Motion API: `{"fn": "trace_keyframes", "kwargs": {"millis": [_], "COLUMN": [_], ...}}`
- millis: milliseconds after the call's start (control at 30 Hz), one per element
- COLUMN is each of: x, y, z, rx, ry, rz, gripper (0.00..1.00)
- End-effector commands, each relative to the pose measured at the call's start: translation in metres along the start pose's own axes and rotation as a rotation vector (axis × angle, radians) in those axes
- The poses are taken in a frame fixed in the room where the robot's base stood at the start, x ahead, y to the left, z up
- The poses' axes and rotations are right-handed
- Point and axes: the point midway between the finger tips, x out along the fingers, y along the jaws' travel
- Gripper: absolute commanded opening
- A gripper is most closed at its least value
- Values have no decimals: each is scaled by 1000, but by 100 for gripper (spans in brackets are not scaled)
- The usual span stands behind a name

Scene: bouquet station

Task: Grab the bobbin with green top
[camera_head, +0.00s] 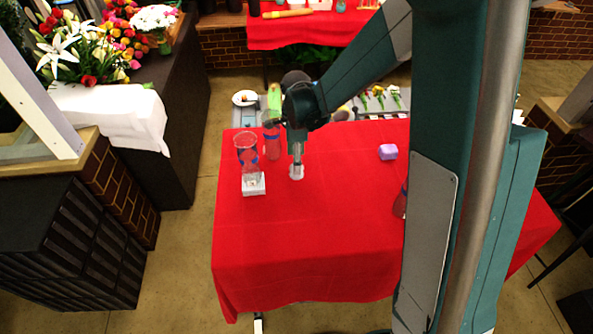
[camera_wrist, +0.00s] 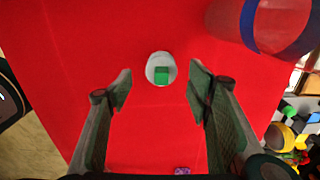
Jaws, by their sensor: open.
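The bobbin is a small white round piece with a green square top (camera_wrist: 161,75) on the red table. In the wrist view it lies just beyond and between my fingertips. In the head view its white body (camera_head: 297,173) shows right under my gripper (camera_head: 297,152), which points down at it. In the wrist view my gripper (camera_wrist: 161,82) is open, one finger to each side, with nothing held. The small gap between the fingertips and the bobbin is hard to judge.
A clear vase with a blue band (camera_head: 247,155) stands on a white block (camera_head: 254,184) left of my gripper. Another clear vase (camera_head: 272,143) is behind it. The front of the red table (camera_head: 300,250) is clear.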

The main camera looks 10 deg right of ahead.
Motion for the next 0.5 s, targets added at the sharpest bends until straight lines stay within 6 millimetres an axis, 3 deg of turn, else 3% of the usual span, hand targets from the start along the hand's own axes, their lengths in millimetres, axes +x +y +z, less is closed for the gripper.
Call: {"fn": "trace_keyframes", "kwargs": {"millis": [500], "x": [34], "y": [-3], "z": [0], "rx": [0], "ry": [0], "rz": [0], "gripper": [50]}}
